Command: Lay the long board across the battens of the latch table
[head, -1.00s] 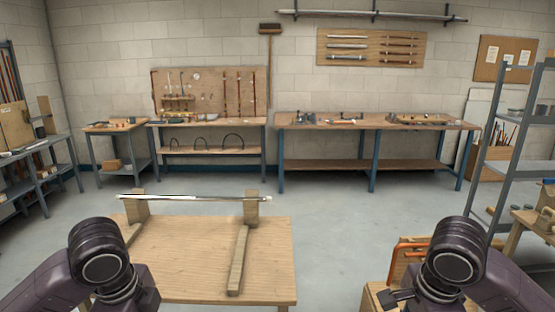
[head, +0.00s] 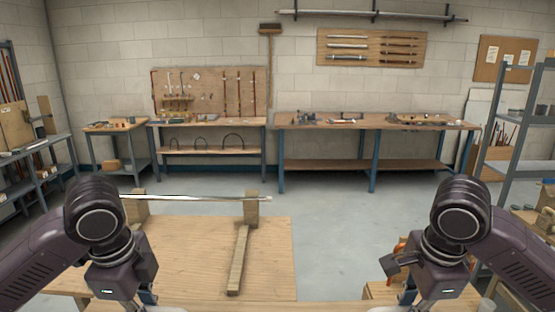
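The latch table (head: 200,262) stands ahead, left of centre, with a plain wooden top. One batten (head: 238,262) runs front to back on its right part; the left batten is mostly hidden behind my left arm. The long board (head: 280,306) shows as a pale strip along the bottom edge, spanning between my grippers; most of it is out of frame. My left gripper (head: 147,298) and my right gripper (head: 408,292) are at its two ends and appear closed on it, though their fingertips are partly hidden.
A thin metal rod (head: 200,197) lies across two wooden posts at the table's far edge; the right post (head: 252,209) stands clear. An orange-handled tool (head: 399,249) is partly hidden behind my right arm. Grey shelving (head: 507,130) stands right. The floor beyond the table is clear.

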